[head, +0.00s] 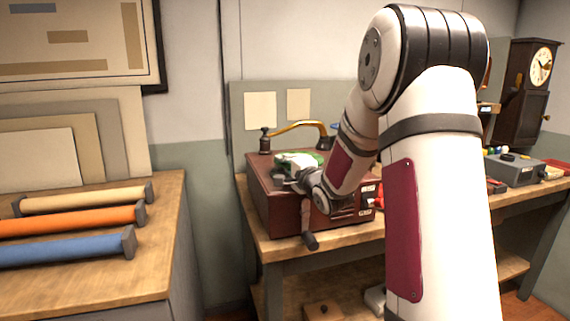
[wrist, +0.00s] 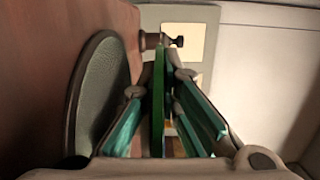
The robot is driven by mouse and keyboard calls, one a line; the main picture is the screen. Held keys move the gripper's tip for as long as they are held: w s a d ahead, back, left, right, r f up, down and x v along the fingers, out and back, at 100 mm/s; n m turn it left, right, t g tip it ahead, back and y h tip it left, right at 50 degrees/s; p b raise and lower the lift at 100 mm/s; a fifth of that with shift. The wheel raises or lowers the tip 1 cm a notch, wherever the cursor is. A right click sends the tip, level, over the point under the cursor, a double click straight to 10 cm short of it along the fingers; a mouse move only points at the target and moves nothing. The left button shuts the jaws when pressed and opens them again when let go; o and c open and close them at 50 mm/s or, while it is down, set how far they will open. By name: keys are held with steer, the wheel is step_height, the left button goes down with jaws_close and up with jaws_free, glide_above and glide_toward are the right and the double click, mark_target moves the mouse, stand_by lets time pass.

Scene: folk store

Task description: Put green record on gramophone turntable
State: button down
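The green record (wrist: 158,105) shows edge-on as a thin upright strip in the wrist view, between the teal-padded fingers of my gripper (wrist: 160,72). The fingers close in on it from both sides. The turntable (wrist: 103,95), a dark grey-green disc, lies to its left, roughly parallel to the record with a gap between them. In the head view my gripper (head: 298,170) is over the top of the brown gramophone box (head: 285,212). Some green shows there, but my gripper and arm hide most of the record and turntable.
A brass tone arm (head: 297,124) arches at the back of the gramophone. The gramophone stands on a wooden bench (head: 340,239). A grey device (head: 512,170) and a clock (head: 527,92) stand to the right. Coloured rolls (head: 75,220) lie on a separate counter at left.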

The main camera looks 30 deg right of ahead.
steer(key=shift+f, duration=0.1)
steer(key=c, duration=1.8)
jaws_free()
steer(key=shift+s, duration=0.15)
steer(key=s, duration=0.4)
steer(key=s+a+p, duration=0.1)
steer(key=s, duration=0.6)
steer(key=shift+s+a, duration=0.25)
steer(key=shift+s, duration=0.05)
steer(key=shift+a, duration=0.1)
